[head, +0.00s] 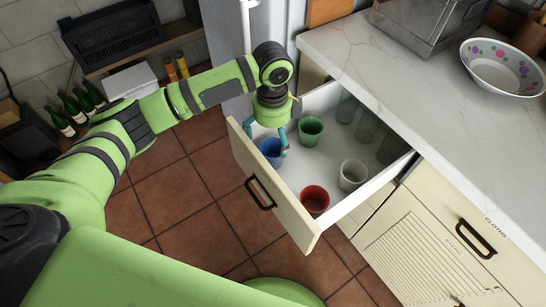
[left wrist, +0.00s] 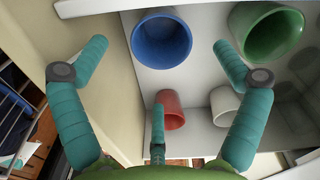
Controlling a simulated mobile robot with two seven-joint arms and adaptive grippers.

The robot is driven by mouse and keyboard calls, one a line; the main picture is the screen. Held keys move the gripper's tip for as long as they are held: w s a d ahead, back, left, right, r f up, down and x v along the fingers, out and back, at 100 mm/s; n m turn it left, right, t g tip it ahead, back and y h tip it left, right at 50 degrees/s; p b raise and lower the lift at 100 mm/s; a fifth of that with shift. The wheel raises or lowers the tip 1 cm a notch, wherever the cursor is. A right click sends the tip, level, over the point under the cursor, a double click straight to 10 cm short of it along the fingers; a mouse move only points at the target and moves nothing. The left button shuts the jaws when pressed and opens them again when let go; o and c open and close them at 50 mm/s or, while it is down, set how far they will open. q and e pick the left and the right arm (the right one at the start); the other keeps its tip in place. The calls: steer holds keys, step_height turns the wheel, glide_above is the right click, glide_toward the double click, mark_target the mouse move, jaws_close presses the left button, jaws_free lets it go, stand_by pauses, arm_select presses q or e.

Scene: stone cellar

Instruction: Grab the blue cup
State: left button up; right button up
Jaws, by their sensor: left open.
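The blue cup (head: 271,152) stands in the open drawer (head: 332,208), by its front panel at the far end. In the left wrist view the blue cup (left wrist: 161,42) shows its open mouth toward the camera. My left gripper (head: 268,138) is open and empty over the cup, its teal fingers spread. In the left wrist view the fingertips of my left gripper (left wrist: 160,70) lie on either side of the cup, with a third finger below. I cannot tell whether any finger touches it. My right gripper is in neither view.
In the drawer a green cup (head: 310,131) stands close to the blue one. A white cup (head: 352,175), a red cup (head: 315,201) and several clear glasses (head: 365,127) stand farther off. The marble countertop (head: 420,90) overhangs the drawer's back and bears a patterned bowl (head: 502,67).

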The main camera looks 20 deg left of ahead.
mark_target(272, 150)
arm_select(q)
steer(key=shift+s+f, duration=0.1)
steer(key=shift+f, duration=0.75)
steer(key=f, duration=0.5)
steer(key=shift+w+p, duration=0.2)
steer(key=shift+p, duration=0.15)
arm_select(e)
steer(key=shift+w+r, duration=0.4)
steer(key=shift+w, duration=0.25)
arm_select(q)
steer(key=c, duration=1.4)
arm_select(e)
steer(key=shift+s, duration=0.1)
